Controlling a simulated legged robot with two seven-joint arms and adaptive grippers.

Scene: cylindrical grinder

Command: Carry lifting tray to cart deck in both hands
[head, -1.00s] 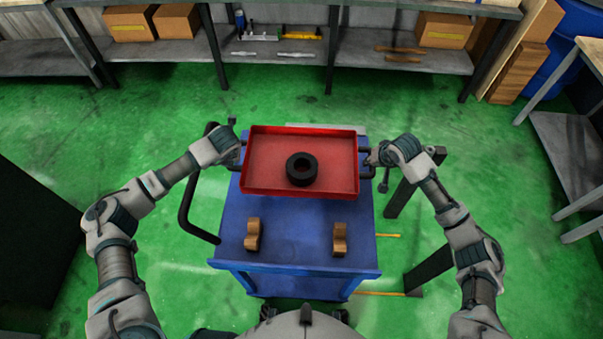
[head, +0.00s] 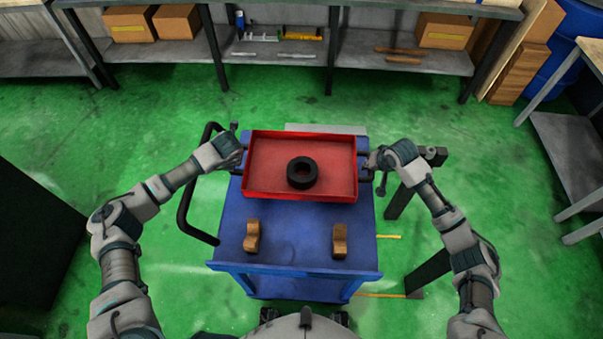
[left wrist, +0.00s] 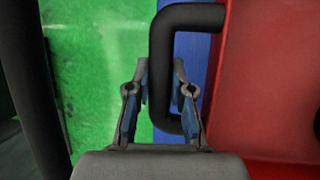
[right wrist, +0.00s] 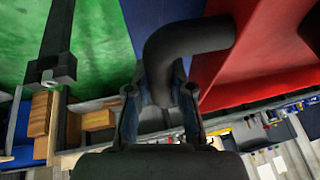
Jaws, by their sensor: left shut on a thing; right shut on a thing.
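The red lifting tray (head: 270,175) is over the far part of the blue cart deck (head: 295,232), with a black ring (head: 302,172) lying inside it. Whether the tray touches the deck I cannot tell. My left gripper (head: 240,158) is shut on the tray's black left handle, which shows in the left wrist view (left wrist: 163,60). My right gripper (head: 370,162) is shut on the black right handle, which shows in the right wrist view (right wrist: 190,45). The tray looks roughly level.
Two brown wooden blocks (head: 252,237) (head: 340,241) stand on the near part of the deck. The cart's black push handle (head: 185,205) curves along its left side. A dark stand (head: 398,200) is close on the right. Shelves with boxes (head: 445,30) line the back.

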